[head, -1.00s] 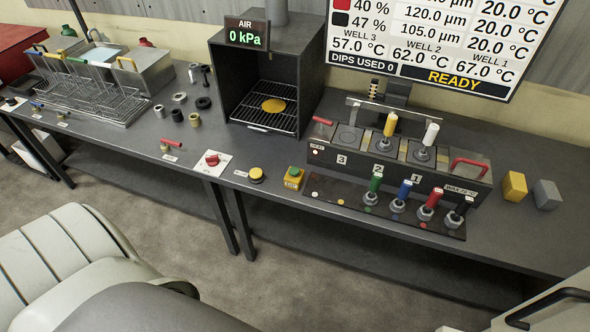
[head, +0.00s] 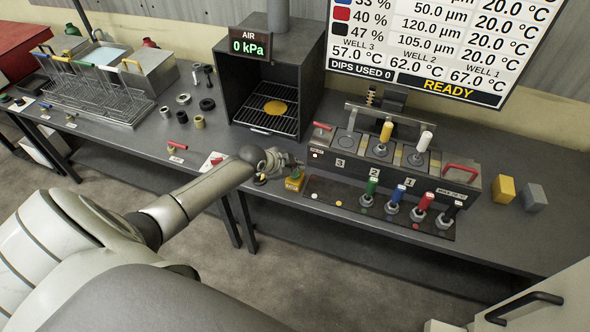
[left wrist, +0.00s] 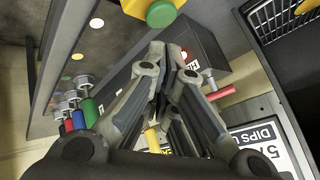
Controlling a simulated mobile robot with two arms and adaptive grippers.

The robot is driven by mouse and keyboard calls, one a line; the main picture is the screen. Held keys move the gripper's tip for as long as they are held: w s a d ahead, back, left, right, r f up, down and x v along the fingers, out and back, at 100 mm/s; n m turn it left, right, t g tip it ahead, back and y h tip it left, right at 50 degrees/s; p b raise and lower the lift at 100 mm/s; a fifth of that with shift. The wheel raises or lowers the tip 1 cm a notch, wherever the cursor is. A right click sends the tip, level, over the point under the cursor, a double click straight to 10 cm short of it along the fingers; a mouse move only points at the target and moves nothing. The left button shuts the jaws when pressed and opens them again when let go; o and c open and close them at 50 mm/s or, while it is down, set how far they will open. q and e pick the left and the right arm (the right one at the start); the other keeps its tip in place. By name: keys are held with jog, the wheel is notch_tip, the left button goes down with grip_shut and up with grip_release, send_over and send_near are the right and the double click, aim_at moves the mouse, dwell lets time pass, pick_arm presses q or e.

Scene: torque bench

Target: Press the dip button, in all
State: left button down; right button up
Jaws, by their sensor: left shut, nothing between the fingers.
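The likely dip button is a green button on a small yellow box (head: 295,181) at the bench's front edge; I cannot read its label clearly. In the left wrist view the green cap (left wrist: 161,13) shows at the top, on its yellow box. My left gripper (head: 289,160) is shut and empty, just behind and above the box in the head view. In the left wrist view its fingers (left wrist: 170,52) come together a little below the green cap in the picture. I cannot tell whether they touch the box. My right gripper is not in view.
A three-well heater (head: 400,170) stands to the right, with a row of coloured-handled tools (head: 395,205) in front. An oven box (head: 270,75) stands behind. The display (head: 430,50) reads DIPS USED 0 and READY.

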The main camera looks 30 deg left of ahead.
pick_arm(q)
notch_tip(320, 180, up, 6)
jog(key=w+m, duration=0.1)
jog(key=w, duration=0.1)
jog(key=shift+w+a+r+t, duration=0.15)
jog(key=shift+w+a+t, duration=0.05)
jog(key=shift+w+t, duration=0.2)
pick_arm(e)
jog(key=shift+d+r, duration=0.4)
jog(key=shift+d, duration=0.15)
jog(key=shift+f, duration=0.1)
pick_arm(q)
jog(key=b, duration=0.6)
send_over(297, 175)
notch_tip(297, 175, down, 8)
jog(key=shift+r, duration=0.15)
jog(key=shift+f+b, duration=0.55)
jog(key=shift+f, duration=0.05)
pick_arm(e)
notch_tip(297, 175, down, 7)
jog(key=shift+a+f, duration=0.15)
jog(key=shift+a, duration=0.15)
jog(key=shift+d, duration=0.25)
pick_arm(q)
jog(key=shift+f, duration=0.1)
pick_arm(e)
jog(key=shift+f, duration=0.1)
